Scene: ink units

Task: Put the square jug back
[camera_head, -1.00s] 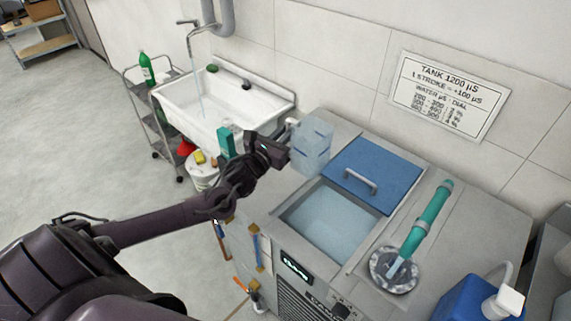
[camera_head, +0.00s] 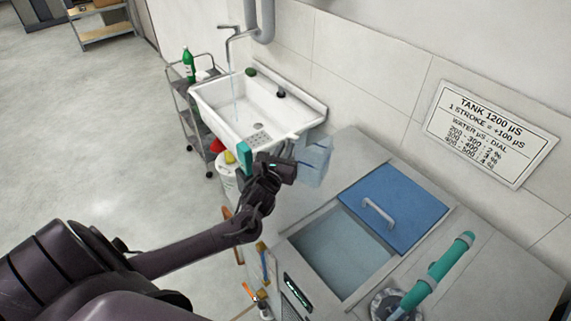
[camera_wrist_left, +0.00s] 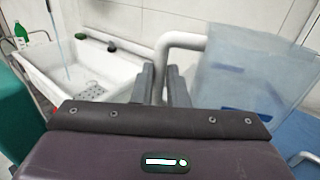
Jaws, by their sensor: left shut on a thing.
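The square jug (camera_head: 315,163) is a clear, pale blue container with dark blue marks. My left gripper (camera_head: 289,158) is shut on its white handle, and the jug is to the gripper's right, near the back left of the metal tank unit. In the left wrist view the jug (camera_wrist_left: 258,80) fills the upper right and the gripper fingers (camera_wrist_left: 163,84) close on the white handle. The jug looks upright. I cannot tell whether its bottom touches the unit, as its lower part is partly hidden. My right gripper is not in view.
A white sink (camera_head: 255,110) with running water stands behind and left. The tank has an open basin (camera_head: 340,250) and a blue lid (camera_head: 395,205). A teal pump (camera_head: 445,260) stands at the right. A trolley with a green bottle (camera_head: 188,66) is left of the sink.

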